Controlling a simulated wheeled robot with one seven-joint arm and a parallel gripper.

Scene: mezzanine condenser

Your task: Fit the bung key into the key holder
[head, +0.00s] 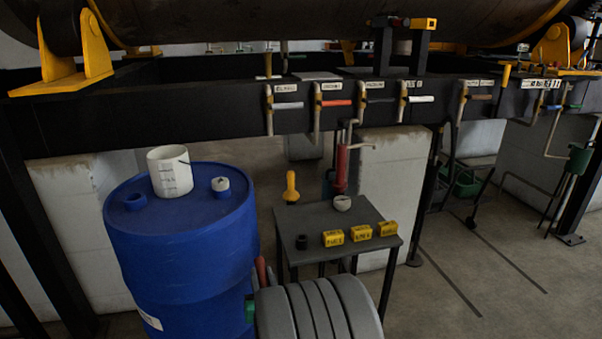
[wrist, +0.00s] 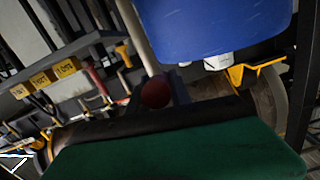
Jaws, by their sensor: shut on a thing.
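My gripper (head: 258,295) is low in the head view, between the blue drum and the small table, partly hidden by my grey arm. It is shut on a slim red-handled thing (head: 261,270), which looks like the bung key. In the wrist view its round red end (wrist: 155,92) shows just beyond the large green finger; the rest of it is hidden. A small dark cylinder (head: 301,242) stands on the table's front left corner; I cannot tell whether it is the key holder. The held thing is apart from it, to its lower left.
The grey table (head: 325,220) holds yellow labelled blocks (head: 360,233), a pale round bowl (head: 342,203) and a yellow-handled thing (head: 291,187). A dark beam (head: 210,115) with valve handles crosses behind.

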